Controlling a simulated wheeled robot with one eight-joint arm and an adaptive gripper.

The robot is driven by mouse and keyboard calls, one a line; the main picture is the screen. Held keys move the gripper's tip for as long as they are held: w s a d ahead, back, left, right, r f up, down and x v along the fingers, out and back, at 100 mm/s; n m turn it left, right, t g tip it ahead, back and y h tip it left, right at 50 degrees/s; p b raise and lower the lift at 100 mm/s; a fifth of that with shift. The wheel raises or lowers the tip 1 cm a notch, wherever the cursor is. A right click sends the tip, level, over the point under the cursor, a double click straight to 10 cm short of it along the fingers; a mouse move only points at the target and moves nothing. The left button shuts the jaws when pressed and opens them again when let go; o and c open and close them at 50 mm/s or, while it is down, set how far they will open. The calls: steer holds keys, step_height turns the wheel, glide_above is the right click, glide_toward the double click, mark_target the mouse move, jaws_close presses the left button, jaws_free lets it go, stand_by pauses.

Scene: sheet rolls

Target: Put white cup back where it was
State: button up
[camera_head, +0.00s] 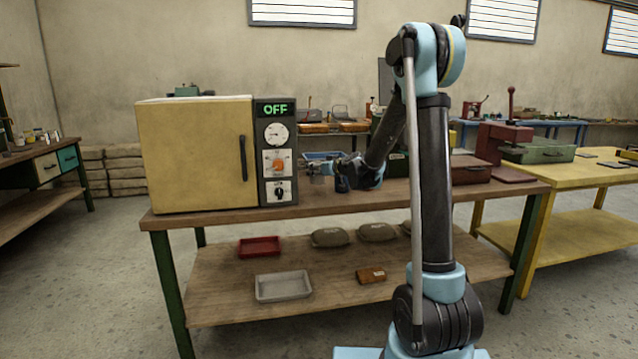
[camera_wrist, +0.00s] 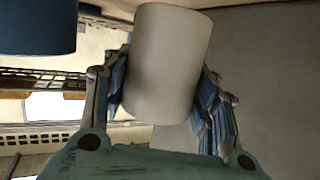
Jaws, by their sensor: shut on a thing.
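The white cup (camera_wrist: 165,65) fills the middle of the wrist view, between the two fingers of my gripper (camera_wrist: 163,98). The fingers press on its sides, so my gripper is shut on it. In the head view my gripper (camera_head: 322,169) is just right of the yellow oven's control panel, above the wooden bench. The cup is too small and covered there to make out clearly. I cannot tell from these frames whether the cup touches a surface.
A blue cylinder (camera_wrist: 38,25) is close beside the cup in the wrist view. The yellow oven (camera_head: 200,155) is closed, its panel (camera_head: 277,150) reading OFF. A blue tray (camera_head: 322,155) lies behind my gripper. The bench's front edge (camera_head: 230,215) is clear.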

mark_target(317, 178)
steer(key=shift+f, duration=2.15)
steer(key=o, duration=1.2)
steer(key=shift+c, duration=0.2)
steer(key=v, duration=1.2)
steer(key=shift+s, duration=0.2)
steer(key=s+d+f+m+g+h, duration=0.2)
steer(key=s+d, duration=0.5)
steer(key=s, duration=0.7)
steer(key=s+d+f+m+g+h, duration=0.3)
steer(key=s+d+f, duration=0.4)
steer(key=s, duration=0.8)
steer(key=s+d+f+m+g+h, duration=0.2)
steer(key=s+d+f+g+h, duration=0.2)
steer(key=s, duration=1)
steer(key=d, duration=0.3)
steer(key=shift+s, duration=0.35)
